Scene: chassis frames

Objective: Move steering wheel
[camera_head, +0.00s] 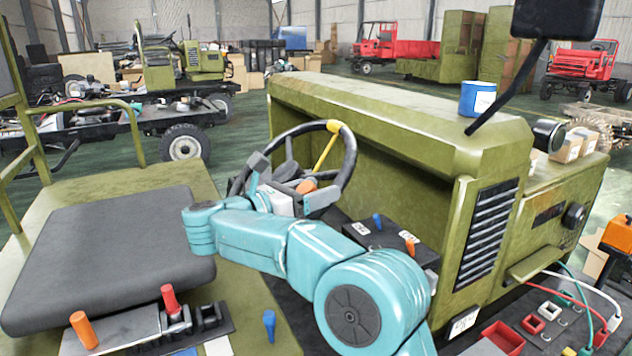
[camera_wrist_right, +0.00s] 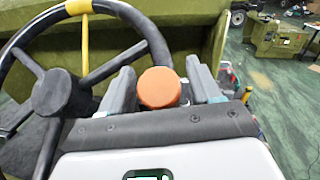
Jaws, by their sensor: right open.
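The steering wheel has a black rim (camera_head: 350,163) with a yellow section at the top and stands tilted in front of the green cab body. My right gripper (camera_head: 287,180) is at the wheel, seen from behind and partly covering its lower part. In the right wrist view, the wheel's black hub (camera_wrist_right: 58,92) and spokes fill the left side. There my right gripper (camera_wrist_right: 160,72) is open, with a round orange knob (camera_wrist_right: 159,88) showing between its fingers. My left gripper is not in view.
A black seat (camera_head: 110,260) lies left of my arm. A blue can (camera_head: 477,98) stands on the green hood (camera_head: 380,110). Coloured cables and a red bin (camera_head: 503,338) are at lower right.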

